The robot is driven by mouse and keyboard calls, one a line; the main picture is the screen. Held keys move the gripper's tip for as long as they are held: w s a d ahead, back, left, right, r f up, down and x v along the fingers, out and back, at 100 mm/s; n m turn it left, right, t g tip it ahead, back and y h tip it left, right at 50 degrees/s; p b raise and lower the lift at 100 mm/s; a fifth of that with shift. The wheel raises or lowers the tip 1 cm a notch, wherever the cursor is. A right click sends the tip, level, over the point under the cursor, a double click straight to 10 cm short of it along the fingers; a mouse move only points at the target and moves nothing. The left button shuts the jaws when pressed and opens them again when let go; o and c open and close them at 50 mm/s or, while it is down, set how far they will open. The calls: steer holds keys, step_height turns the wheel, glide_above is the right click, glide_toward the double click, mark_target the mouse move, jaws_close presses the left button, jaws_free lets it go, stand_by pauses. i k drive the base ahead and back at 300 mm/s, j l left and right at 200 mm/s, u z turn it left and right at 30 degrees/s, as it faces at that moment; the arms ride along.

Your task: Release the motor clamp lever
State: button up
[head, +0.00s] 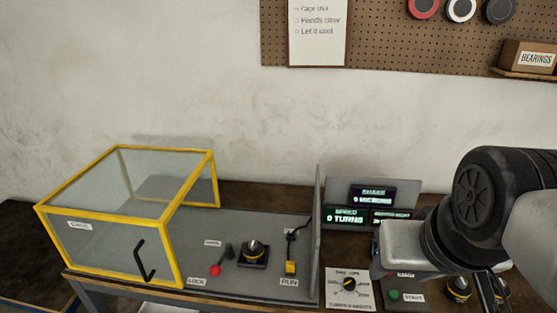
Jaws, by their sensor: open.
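A short lever with a red knob (216,270) stands on the grey bench plate, just above a label reading LOCK. A dark post (229,250) is beside it, near a small label too small to read. To the right, a yellow-handled lever (290,267) stands above a RUN label. No legible label names the motor clamp, so I cannot tell which lever it is. My gripper (400,247) is at the right, in front of the display panel and well apart from the levers. It is open, its fingertips hard to make out.
A clear cage (110,205) with a yellow frame and black handle covers the plate's left part. A green button (394,295) is below my gripper.

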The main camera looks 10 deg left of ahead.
mark_target(215, 270)
steer(key=u, duration=1.2)
steer(key=i+j+z, duration=0.2)
steer(key=j, duration=0.15)
steer(key=k, duration=0.05)
